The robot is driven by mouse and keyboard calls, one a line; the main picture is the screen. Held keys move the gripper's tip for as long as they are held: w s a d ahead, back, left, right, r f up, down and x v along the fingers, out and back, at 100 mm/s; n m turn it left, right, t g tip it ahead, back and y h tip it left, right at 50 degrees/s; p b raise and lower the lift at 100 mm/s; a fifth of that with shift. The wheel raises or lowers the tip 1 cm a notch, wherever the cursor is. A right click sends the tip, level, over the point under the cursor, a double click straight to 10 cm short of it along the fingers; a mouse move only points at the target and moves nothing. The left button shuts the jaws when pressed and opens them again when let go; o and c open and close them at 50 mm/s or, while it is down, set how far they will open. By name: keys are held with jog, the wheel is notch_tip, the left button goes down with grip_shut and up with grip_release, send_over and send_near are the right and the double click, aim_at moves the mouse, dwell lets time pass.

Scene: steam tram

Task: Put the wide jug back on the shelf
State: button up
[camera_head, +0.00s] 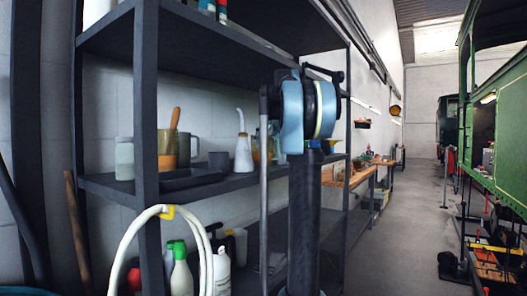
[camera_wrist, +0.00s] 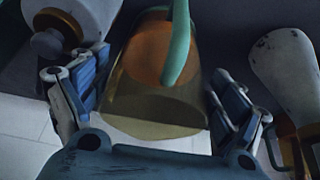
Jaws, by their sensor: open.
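In the wrist view, a wide vessel (camera_wrist: 150,115) with an olive-amber wall, an orange inside and a teal curved piece across it sits between the fingers of my gripper (camera_wrist: 158,104). It looks like the wide jug, but I cannot be sure. My gripper is open, with a finger on either side and gaps to the vessel. In the head view, my arm hides the gripper. A partly hidden amber vessel (camera_head: 257,152) shows beside my arm on the middle board of the dark shelf (camera_head: 215,188); I cannot tell if it is the same one.
On the shelf stand a pale jar (camera_head: 124,158), a brown pot (camera_head: 167,150), a grey mug (camera_head: 187,148) and a white spouted can (camera_head: 243,153). A worn white vessel (camera_wrist: 283,68) is close to the right finger. The shelf's front post (camera_head: 147,110) is an obstacle. The aisle floor (camera_head: 412,230) is clear.

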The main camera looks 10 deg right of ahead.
jog(key=s+d+r, duration=0.2)
jog(key=s+d, duration=0.7)
jog(key=shift+r, duration=0.25)
jog(key=shift+s, duration=0.15)
